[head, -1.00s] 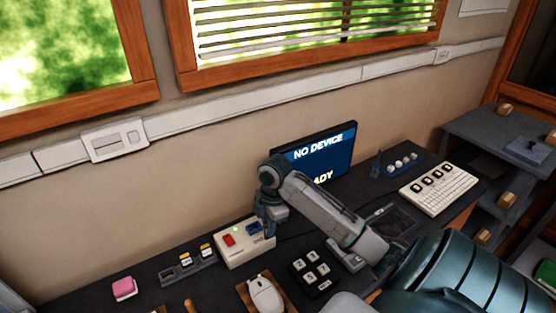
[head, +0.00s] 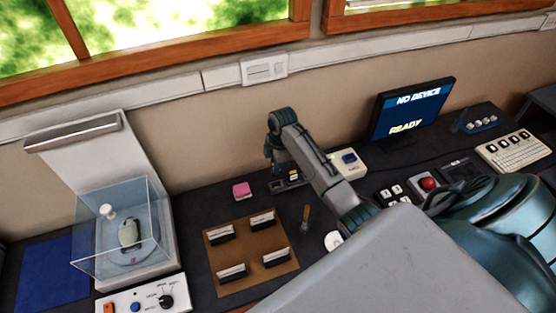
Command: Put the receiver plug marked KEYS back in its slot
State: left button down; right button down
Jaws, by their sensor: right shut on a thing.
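My right gripper (head: 273,171) reaches down at the left end of the dark plug rack (head: 279,187) at the back of the desk. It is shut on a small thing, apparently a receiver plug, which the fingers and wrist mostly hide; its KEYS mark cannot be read. Another plug with a yellow and white label (head: 293,173) stands in the rack just right of the fingers. I cannot tell whether the held thing touches its slot. The beige receiver box (head: 347,165) with a blue part stands to the right, partly behind my arm. My left gripper is out of view.
The monitor (head: 411,108) reads NO DEVICE and READY. A pink block (head: 241,190) lies left of the rack. A wooden-handled tool (head: 305,218) lies near my arm.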

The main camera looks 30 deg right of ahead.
jog(key=shift+d+f, duration=0.1)
jog(key=shift+f, duration=0.45)
jog(key=shift+f+b, duration=0.45)
jog(key=shift+f, duration=0.5)
jog(key=shift+f+b, duration=0.35)
jog(key=shift+f, duration=1)
jog(key=shift+p, duration=0.65)
jog(key=shift+f+b, duration=0.6)
jog(key=shift+f, duration=0.35)
dwell(0.7)
